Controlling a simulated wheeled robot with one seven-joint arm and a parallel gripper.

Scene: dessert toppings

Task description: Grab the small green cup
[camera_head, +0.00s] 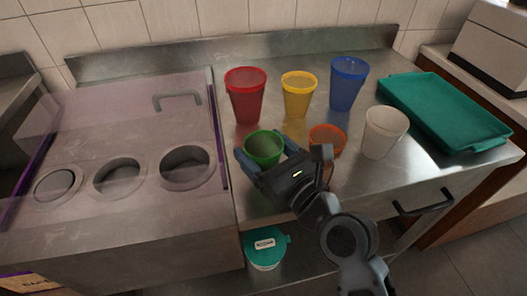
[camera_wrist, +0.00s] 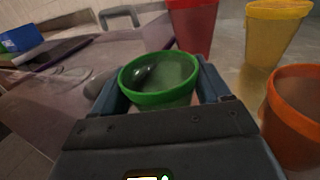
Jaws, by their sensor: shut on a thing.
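The small green cup (camera_head: 264,147) is in the front left part of the steel counter in the head view, and upright. It also shows in the wrist view (camera_wrist: 160,97), between the two fingers of my gripper (camera_wrist: 158,92). My gripper (camera_head: 265,157) is shut on the green cup, with one finger on each side of it. The cup's lower part is hidden by my gripper in the wrist view. I cannot tell whether the cup's base touches the counter.
Red (camera_head: 246,97), yellow (camera_head: 297,96) and blue (camera_head: 347,84) cups stand behind. An orange cup (camera_head: 326,140) and a white cup (camera_head: 384,134) stand to the right. A green tray (camera_head: 494,141) lies far right. A unit with round wells (camera_head: 120,205) is at left.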

